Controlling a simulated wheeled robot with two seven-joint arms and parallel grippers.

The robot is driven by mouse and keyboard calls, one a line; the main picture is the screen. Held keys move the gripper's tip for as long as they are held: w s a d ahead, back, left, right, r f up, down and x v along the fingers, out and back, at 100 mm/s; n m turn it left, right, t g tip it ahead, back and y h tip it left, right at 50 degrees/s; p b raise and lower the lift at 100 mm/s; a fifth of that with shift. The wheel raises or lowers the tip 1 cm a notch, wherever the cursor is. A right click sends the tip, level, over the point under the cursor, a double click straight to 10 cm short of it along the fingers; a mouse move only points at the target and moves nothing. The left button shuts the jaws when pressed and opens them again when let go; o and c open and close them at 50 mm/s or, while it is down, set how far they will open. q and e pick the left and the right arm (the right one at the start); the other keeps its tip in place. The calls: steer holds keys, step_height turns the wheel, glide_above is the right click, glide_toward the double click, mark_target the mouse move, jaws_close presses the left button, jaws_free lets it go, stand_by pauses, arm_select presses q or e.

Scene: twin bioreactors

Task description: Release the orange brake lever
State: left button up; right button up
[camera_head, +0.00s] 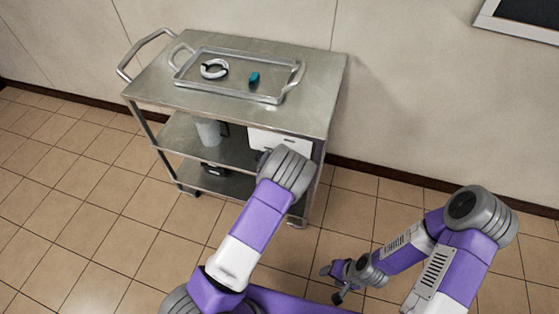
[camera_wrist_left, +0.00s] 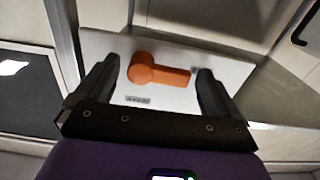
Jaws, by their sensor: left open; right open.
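The orange brake lever (camera_wrist_left: 158,73) shows in the left wrist view, with a round hub at its left and a bar pointing right. It is mounted on a white panel (camera_wrist_left: 192,48) with a small dark label below the lever. My left gripper (camera_wrist_left: 158,66) is open, with one dark finger on each side of the lever. I cannot tell whether either finger touches it. In the head view the lever and left gripper are hidden behind my left arm, at the white box (camera_head: 275,141) on the cart. My right gripper (camera_head: 338,283) is open and empty, low over the floor.
The white box is under the top of a metal cart (camera_head: 235,115). On top is a tray (camera_head: 222,88) with a white ring-like piece (camera_head: 214,69) and a teal piece (camera_head: 254,79). A pale container (camera_head: 208,132) stands on the middle shelf. Tiled floor is clear at left.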

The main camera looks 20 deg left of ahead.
arm_select(q)
steer(key=s+p, duration=0.1)
steer(key=s, duration=0.6)
steer(key=shift+s+a, duration=0.15)
steer(key=shift+s, duration=0.15)
steer(key=s+f+n+g+p, duration=0.3)
steer(key=s+f+n+g, duration=0.1)
steer(key=s+f+g, duration=0.7)
steer(key=s+d+m+g+h+p, duration=0.1)
steer(key=s+d+g+h, duration=0.2)
steer(key=s+d+g, duration=0.3)
steer(key=s, duration=0.3)
steer(key=shift+s+r+h+p, duration=0.3)
steer(key=shift+s+r+p, duration=0.05)
steer(key=shift+s+r, duration=0.05)
steer(key=shift+d, duration=0.1)
